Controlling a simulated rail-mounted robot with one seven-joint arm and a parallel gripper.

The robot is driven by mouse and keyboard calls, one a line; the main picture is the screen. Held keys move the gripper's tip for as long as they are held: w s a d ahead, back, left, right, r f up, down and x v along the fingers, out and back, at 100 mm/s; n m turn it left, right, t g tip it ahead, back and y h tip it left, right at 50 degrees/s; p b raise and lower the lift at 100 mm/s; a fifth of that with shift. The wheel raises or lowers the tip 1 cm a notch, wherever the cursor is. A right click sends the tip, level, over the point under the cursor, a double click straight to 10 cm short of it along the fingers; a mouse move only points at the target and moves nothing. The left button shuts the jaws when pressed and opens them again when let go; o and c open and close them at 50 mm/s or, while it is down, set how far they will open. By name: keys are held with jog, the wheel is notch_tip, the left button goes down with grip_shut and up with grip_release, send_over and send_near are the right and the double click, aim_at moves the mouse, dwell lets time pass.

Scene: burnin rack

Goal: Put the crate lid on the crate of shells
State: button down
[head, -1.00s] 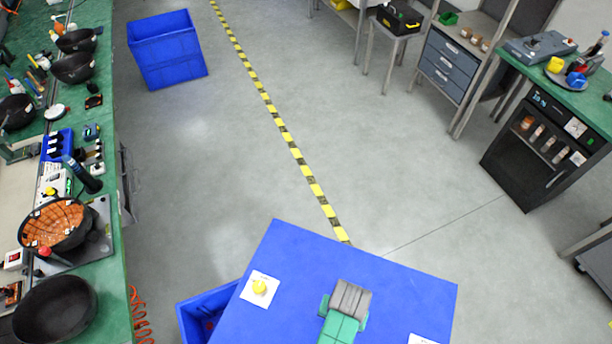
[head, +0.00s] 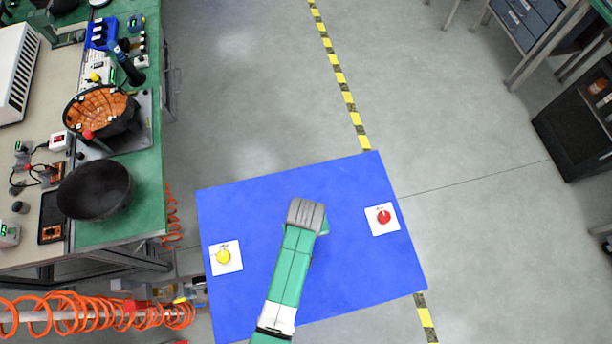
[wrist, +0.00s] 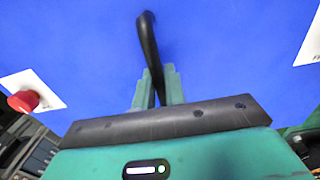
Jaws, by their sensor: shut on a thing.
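The crate lid (head: 345,262) is a large flat blue panel with a yellow knob and a red knob, each on a white label. It hangs level or nearly so in front of me, with floor visible around it. In the wrist view, my gripper (wrist: 157,90) is shut on the lid's black handle (wrist: 149,45), and the blue lid (wrist: 220,50) fills the background. In the head view my arm hides the fingers and handle. No crate of shells shows clearly; whatever lies under the lid is hidden.
A green-topped bench (head: 130,215) runs along the left, close to the lid's left edge, with black bowls and tools on it. Coiled orange hose (head: 90,312) lies lower left. A dark cabinet (head: 580,120) stands at right. Grey floor (head: 480,215) right of the lid is clear.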

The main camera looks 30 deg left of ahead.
jog(key=shift+r+p, duration=0.25)
jog(key=shift+p, duration=0.2)
notch_tip(320, 180, down, 6)
jog(key=b, duration=0.4)
jog(key=shift+f+b, duration=1.8)
jog(key=shift+f, duration=1.3)
dwell(2.0)
jog(key=c, duration=1.5)
grip_release()
jog(key=shift+w, duration=0.1)
jog(key=shift+o, duration=0.7)
notch_tip(320, 180, up, 8)
jog(key=shift+f+p, duration=0.1)
jog(key=shift+p, duration=0.55)
